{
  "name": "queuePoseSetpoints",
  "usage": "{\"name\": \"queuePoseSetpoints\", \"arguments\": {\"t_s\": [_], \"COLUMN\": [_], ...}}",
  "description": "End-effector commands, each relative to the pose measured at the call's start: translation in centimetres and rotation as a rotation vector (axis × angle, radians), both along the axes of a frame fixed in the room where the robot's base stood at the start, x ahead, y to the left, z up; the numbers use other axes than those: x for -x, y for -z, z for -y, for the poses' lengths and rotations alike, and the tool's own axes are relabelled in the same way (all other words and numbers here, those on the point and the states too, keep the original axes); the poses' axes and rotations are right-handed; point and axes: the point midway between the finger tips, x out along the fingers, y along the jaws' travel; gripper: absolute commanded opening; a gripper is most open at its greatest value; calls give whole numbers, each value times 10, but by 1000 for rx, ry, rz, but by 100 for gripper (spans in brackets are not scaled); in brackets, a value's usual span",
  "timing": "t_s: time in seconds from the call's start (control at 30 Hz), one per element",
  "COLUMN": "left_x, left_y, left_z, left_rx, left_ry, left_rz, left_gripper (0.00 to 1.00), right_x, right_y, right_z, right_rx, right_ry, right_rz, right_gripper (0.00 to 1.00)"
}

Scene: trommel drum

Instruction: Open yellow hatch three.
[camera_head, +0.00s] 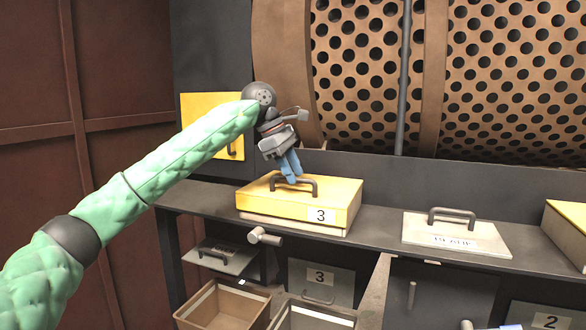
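The yellow hatch (338,192) with a white "3" label is a flat yellow lid on a pale base, on the grey bench left of the middle. It looks closed. Its dark bar handle (307,181) stands on top. My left gripper (291,177) comes in from the upper left, pointing down, with its blue fingers at the left part of the handle. The fingers look close together; whether they grip the bar or only stand beside it I cannot tell. My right gripper is not in view.
A white panel (457,243) with a dark handle lies to the right, and another yellow box (566,226) stands at the right edge. The perforated drum (370,65) rises behind. Open bins (222,306) sit below the bench. A grey knob (262,237) sticks out at the bench's front.

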Motion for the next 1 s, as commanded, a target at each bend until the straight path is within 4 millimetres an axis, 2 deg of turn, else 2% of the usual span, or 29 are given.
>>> {"name": "queuePoseSetpoints", "arguments": {"t_s": [0.33, 0.5, 0.8, 1.0], "left_x": [0, 0, 0, -5], "left_y": [3, 3, 1, -12], "left_z": [2, 2, 2, 3], "left_rx": [0, 0, 0, 1], "left_ry": [1, 1, 1, 1], "left_rz": [0, 0, 0, 3], "left_gripper": [34, 1, 0, 0], "right_x": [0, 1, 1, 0], "right_y": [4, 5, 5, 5], "right_z": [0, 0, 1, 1], "right_rx": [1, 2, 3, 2], "right_ry": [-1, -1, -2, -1], "right_rz": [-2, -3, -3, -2], "right_gripper": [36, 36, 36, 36]}}
